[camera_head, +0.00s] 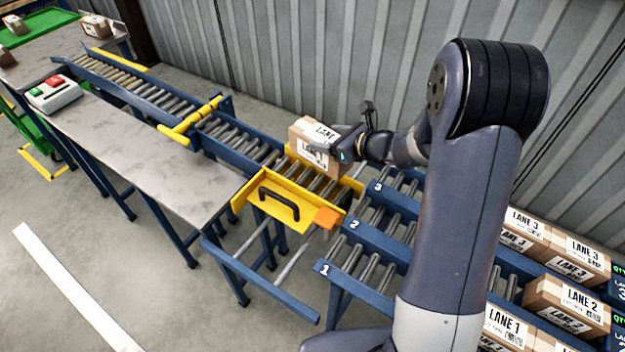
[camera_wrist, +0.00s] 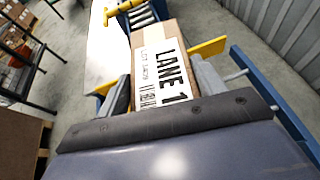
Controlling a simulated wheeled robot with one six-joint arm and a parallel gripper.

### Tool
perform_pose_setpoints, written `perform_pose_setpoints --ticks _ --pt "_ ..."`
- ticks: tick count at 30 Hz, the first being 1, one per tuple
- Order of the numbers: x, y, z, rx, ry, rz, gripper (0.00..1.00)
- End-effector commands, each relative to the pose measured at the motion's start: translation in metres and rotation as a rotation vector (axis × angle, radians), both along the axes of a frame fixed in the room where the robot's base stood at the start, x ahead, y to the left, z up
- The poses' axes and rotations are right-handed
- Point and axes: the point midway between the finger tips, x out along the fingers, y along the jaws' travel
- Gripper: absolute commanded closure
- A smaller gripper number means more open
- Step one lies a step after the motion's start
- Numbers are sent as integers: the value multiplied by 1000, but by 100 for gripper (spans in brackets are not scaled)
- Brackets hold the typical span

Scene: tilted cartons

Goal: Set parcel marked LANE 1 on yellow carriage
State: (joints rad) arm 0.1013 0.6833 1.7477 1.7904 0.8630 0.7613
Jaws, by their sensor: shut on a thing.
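The parcel marked LANE 1 (camera_head: 318,152) is a brown carton with white labels. My gripper (camera_head: 350,148) is shut on it. The parcel is over the far part of the yellow carriage (camera_head: 277,208); I cannot tell whether it touches the rollers. In the wrist view the parcel (camera_wrist: 160,60) sits between my gripper's two fingers (camera_wrist: 165,95), its LANE 1 label facing the camera. The carriage has a yellow front plate with a black handle (camera_head: 279,203) and an orange block (camera_head: 328,217). Yellow parts of the carriage (camera_wrist: 208,47) show beside the parcel in the wrist view.
A blue roller conveyor (camera_head: 150,98) with a yellow stop bar (camera_head: 190,120) runs to the upper left. Roller lanes numbered 1 to 3 (camera_head: 355,223) lie to the right, with several labelled cartons (camera_head: 565,300). A grey table (camera_head: 150,150) stands left. A corrugated wall (camera_head: 290,50) is behind.

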Motion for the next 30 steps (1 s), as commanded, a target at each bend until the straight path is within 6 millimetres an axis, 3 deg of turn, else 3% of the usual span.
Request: perform_pose_setpoints --ticks 5,9,18,30 --pt "8 16 12 0 -2 108 68" --pt "10 22 11 0 1 148 68" --pt "9 22 -37 1 4 154 68" --pt "9 22 -74 1 5 153 68"
